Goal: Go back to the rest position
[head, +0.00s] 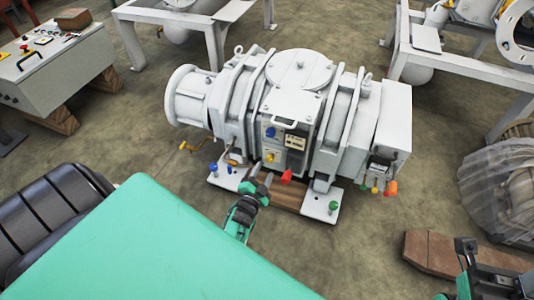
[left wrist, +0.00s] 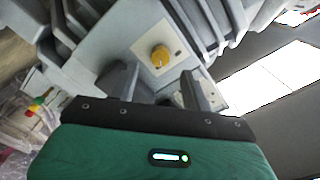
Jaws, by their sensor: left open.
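My left gripper (head: 262,172) is in front of the white vacuum pump (head: 300,75), close to its front control panel (head: 284,140). In the left wrist view its two fingers (left wrist: 157,88) stand apart with nothing between them. A yellow knob (left wrist: 160,56) on a pale plate shows just beyond the fingertips, apart from them. The same yellow knob (head: 270,157) shows in the head view beside the gripper. My right gripper (head: 480,270) shows only partly at the lower right corner, and its jaws cannot be made out clearly.
A red knob (head: 287,176) and a blue knob (head: 213,168) are near the left gripper. The pump's base plate (head: 322,202) and a wooden block (head: 440,252) lie low. A control desk (head: 55,60) stands at the left. The floor (head: 375,240) between is clear.

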